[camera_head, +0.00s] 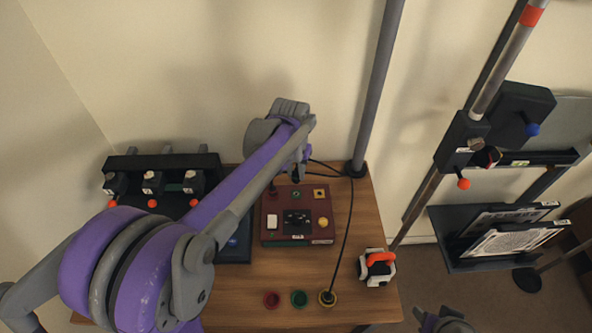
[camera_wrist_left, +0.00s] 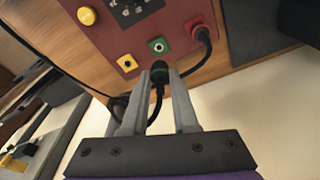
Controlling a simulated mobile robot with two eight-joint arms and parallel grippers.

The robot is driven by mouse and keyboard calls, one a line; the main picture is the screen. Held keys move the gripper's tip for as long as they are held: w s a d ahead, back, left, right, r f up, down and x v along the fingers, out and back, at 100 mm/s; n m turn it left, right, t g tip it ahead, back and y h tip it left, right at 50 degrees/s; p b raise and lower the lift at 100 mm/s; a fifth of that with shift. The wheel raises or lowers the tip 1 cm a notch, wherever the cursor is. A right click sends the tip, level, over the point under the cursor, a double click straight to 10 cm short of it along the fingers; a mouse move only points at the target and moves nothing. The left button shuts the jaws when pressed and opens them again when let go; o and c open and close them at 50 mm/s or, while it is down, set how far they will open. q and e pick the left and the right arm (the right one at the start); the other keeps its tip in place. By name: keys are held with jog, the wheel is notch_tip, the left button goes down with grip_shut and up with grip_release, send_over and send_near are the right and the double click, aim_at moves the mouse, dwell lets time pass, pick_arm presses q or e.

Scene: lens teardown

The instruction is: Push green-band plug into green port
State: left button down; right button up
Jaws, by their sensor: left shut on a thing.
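My left gripper (camera_wrist_left: 160,100) is shut on a black plug with a green band (camera_wrist_left: 159,70). In the left wrist view the plug's tip points at the green port (camera_wrist_left: 157,45), close to it and with a small gap seeming to show. The port sits on a dark red box (camera_head: 297,238), between a yellow port (camera_wrist_left: 127,63) and a red port holding a red-banded plug (camera_wrist_left: 201,32). In the head view my left gripper (camera_head: 297,177) is at the box's far edge, and the arm partly hides it. My right gripper (camera_head: 443,322) is at the bottom edge, partly cut off.
Red (camera_head: 271,300) and green (camera_head: 299,298) rings and a yellow-ringed plug (camera_head: 327,298) with a black cable are at the table's front. A white and orange object (camera_head: 377,267) is at the right. A black rack (camera_head: 160,162) stands at the left. A grey pole (camera_head: 375,90) rises behind.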

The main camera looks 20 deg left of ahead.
aim_at(296, 183)
pick_arm(q)
jog(key=shift+f+b, duration=1.45)
jog(key=shift+f, duration=1.05)
jog(key=shift+f+b, duration=0.3)
jog(key=shift+f, duration=0.3)
jog(key=c, duration=0.6)
grip_release()
jog(key=r, duration=0.3)
jog(key=s+r, duration=0.1)
jog(key=r, duration=0.3)
jog(key=r+p, duration=0.1)
jog(key=r, duration=0.2)
jog(key=shift+s+r, duration=0.3)
jog(key=shift+r, duration=0.1)
jog(key=s+d+f+t+p, duration=0.1)
jog(key=s+d+f, duration=0.1)
jog(key=s, duration=0.8)
jog(key=s+d+f+t+p, duration=0.2)
jog(key=s+d+f, duration=0.1)
jog(key=s, duration=0.7)
jog(key=shift+s+f+m+t, duration=0.3)
jog(key=shift+s+f, duration=0.05)
jog(key=shift+f, duration=0.25)
